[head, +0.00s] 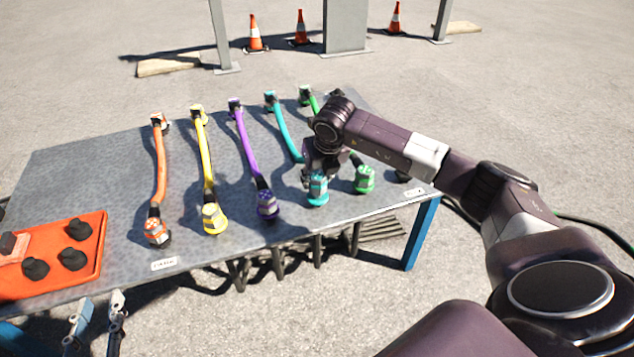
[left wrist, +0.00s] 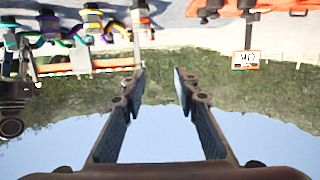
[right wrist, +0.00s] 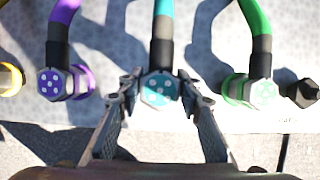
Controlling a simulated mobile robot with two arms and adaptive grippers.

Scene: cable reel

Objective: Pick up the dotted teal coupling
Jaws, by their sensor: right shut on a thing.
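The dotted teal coupling (head: 317,190) is the front end of the teal cable (head: 284,128), near the front edge of the grey table. In the right wrist view the teal coupling (right wrist: 159,89) shows a dotted face between my right fingers. My right gripper (head: 318,170) reaches down from above and is shut on it; its fingertips (right wrist: 157,88) touch both sides. The arm hides part of the teal cable. My left gripper (head: 95,315) is low at the front left, apart from the table; in the left wrist view it (left wrist: 160,75) is open and empty.
The purple coupling (head: 267,204) and green coupling (head: 364,179) stand close on either side. Yellow (head: 214,219) and orange (head: 156,233) couplings lie further left. An orange tray (head: 92,270) with black caps sits at the table's left. A black cap (right wrist: 303,93) lies right of the green coupling.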

